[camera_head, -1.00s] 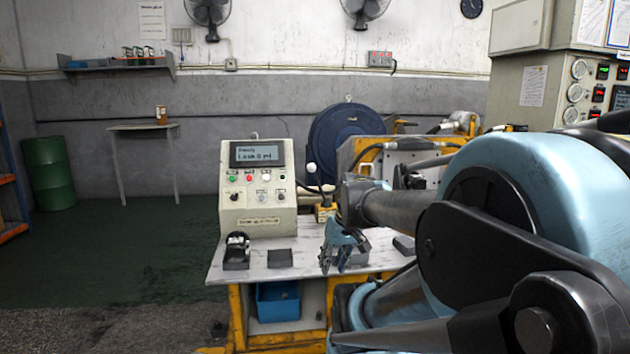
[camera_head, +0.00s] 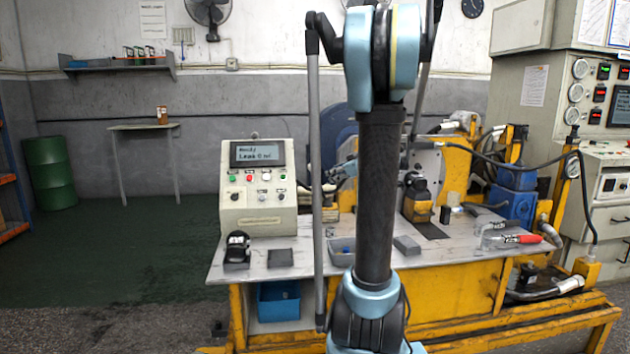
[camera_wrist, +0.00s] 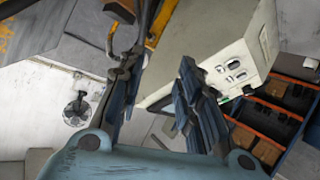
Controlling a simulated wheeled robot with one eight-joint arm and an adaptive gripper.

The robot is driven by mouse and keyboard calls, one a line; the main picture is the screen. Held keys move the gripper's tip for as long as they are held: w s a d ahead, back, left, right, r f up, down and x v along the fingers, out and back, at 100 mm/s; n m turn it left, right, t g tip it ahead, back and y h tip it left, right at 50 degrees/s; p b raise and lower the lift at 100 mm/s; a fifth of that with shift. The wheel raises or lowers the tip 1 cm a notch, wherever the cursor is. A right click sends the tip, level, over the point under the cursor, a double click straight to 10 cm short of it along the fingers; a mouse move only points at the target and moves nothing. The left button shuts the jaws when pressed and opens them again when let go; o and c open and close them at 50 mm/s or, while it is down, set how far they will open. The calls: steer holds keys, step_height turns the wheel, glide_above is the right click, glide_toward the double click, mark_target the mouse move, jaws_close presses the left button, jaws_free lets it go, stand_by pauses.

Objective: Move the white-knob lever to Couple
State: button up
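The white-knob lever stood just right of the control console in the earlier head view. Now my arm's thin dark link crosses that spot, and I cannot make out the knob clearly. My gripper (camera_head: 343,171) is partly hidden behind my arm, a little right of the console and above the bench. In the wrist view my gripper (camera_wrist: 160,68) has its two blue-grey fingers spread apart. I see nothing held between them. Dark rod-like parts show by the left finger, but I cannot tell whether they belong to the lever.
The console (camera_head: 258,190) with its small screen stands on the bench (camera_head: 300,262). A small black device (camera_head: 237,247) sits at the bench's front left. Red-handled tools (camera_head: 522,239) and a blue pump (camera_head: 515,200) are at right. The floor at left is clear.

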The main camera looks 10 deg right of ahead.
mark_target(316, 177)
steer(key=shift+t, duration=0.4)
steer(key=x, duration=0.6)
steer(key=w+d+x, duration=0.1)
steer(key=x, duration=0.5)
steer(key=d+x, duration=0.1)
steer(key=x, duration=0.5)
steer(key=shift+w+d+r, duration=0.1)
steer(key=shift+w+r, duration=0.15)
steer(key=shift+r, duration=0.1)
jaws_close()
